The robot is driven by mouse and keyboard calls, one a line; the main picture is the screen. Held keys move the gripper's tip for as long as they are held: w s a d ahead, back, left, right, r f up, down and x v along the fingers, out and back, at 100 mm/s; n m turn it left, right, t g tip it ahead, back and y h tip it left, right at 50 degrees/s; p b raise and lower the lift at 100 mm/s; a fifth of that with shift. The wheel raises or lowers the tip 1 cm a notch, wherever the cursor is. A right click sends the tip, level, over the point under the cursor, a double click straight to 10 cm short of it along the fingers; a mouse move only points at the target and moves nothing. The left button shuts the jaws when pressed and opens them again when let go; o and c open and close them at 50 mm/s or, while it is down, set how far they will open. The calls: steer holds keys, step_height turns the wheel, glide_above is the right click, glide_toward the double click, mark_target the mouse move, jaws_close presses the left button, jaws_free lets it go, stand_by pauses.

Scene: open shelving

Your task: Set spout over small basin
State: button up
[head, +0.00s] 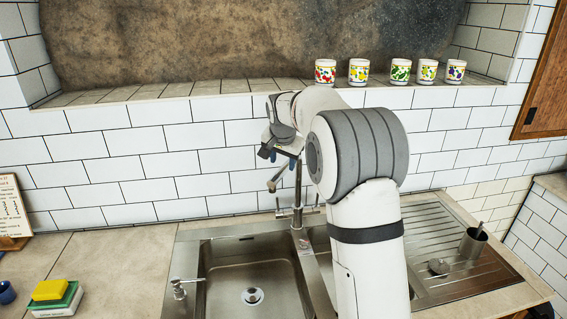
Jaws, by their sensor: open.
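The metal faucet stands behind the sink, and its upright (298,199) rises near the divider between the basins. Its spout (274,181) appears to point left and toward me, over the large-basin side (235,270). The small basin (319,240) lies right of the divider and is mostly hidden behind my arm. My gripper (279,158) is open, with its fingers pointing down around or just in front of the top of the faucet. I cannot tell whether it touches the spout. The upper faucet is partly hidden by my gripper.
A soap pump (179,288) stands left of the large basin. The ribbed drainboard (440,235) on the right holds a metal cup (473,243). Several painted cups (358,71) line the ledge above the tiled wall. A yellow sponge (50,290) lies at the left.

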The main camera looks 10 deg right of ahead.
mark_target(283, 168)
steer(key=shift+p+x, duration=0.45)
steer(key=shift+x, duration=1.4)
jaws_close()
